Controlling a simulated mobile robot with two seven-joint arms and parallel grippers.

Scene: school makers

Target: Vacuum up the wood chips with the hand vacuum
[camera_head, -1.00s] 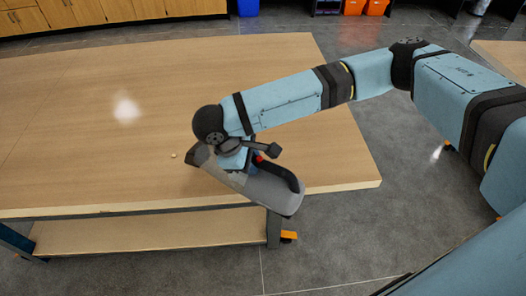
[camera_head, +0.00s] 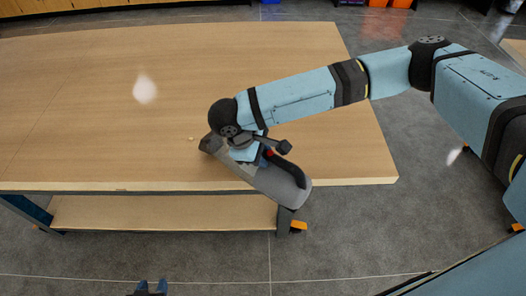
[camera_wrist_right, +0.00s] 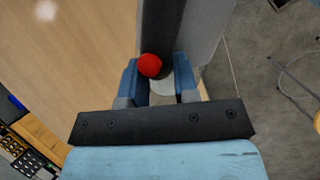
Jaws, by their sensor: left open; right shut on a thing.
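The hand vacuum (camera_head: 286,188) is grey with a black handle and a red button, and lies slanted over the table's front edge. Its dark nozzle (camera_head: 210,144) points left, at or just above the tabletop. One small pale wood chip (camera_head: 191,139) lies just left of the nozzle, apart from it. My right gripper (camera_head: 264,155) is shut on the vacuum's handle; the right wrist view shows its blue fingers (camera_wrist_right: 156,78) on either side of the handle, by the red button (camera_wrist_right: 150,66). My left gripper (camera_head: 152,287) shows only its fingertips at the bottom edge, apart and empty.
The wooden table (camera_head: 80,120) is otherwise bare, with a pale light spot on its top. A lower shelf (camera_head: 160,212) runs under it. Grey floor (camera_head: 350,225) lies open in front and to the right. Bins and cabinets stand far back.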

